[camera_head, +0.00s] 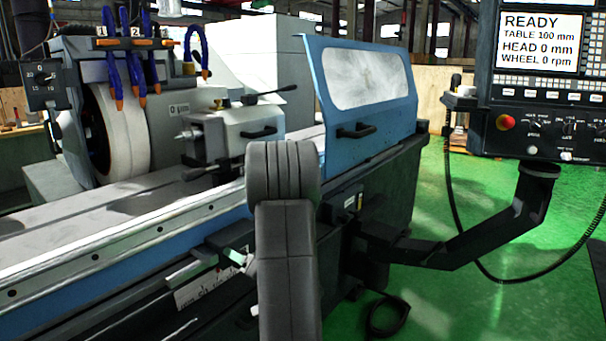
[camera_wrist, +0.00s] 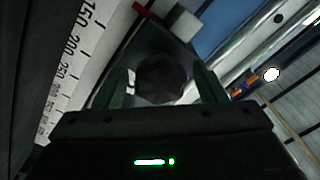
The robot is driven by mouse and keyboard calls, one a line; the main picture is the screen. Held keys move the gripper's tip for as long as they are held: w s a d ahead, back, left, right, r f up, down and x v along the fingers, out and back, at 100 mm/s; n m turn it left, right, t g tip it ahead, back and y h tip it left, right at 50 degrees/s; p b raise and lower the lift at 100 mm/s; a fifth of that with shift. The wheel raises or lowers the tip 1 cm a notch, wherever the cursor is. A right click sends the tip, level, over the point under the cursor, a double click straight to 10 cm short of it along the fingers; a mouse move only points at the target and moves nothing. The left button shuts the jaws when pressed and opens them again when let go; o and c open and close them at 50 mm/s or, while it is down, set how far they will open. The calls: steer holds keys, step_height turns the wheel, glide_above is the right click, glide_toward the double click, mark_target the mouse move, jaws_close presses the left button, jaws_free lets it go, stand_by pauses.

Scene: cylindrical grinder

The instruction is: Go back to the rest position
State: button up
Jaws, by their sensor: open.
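My gripper (camera_wrist: 163,86) shows in the wrist view, with its two dark green fingers spread apart. A dark round knob (camera_wrist: 160,78) appears between the fingers, apart from both in the picture; I cannot tell how deep it lies between them. The gripper body fills the bottom of that view with a green light lit. In the camera_head view, my grey arm stands in front of the grinder (camera_head: 130,260), and the gripper is mostly hidden behind it.
A scale (camera_wrist: 75,60) with printed numbers runs beside the knob. The blue guard door (camera_head: 366,90) and its handle are behind my arm. The control panel (camera_head: 545,90) reads READY, on a black bracket arm (camera_head: 480,235) at right. Green floor (camera_head: 435,305) is open at lower right.

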steer(key=n+b, duration=0.2)
steer(key=n, duration=0.2)
steer(key=shift+f+n, duration=0.1)
steer(key=shift+n, duration=0.2)
steer(key=n+b, duration=0.2)
steer(key=n, duration=0.2)
steer(key=shift+s, duration=0.1)
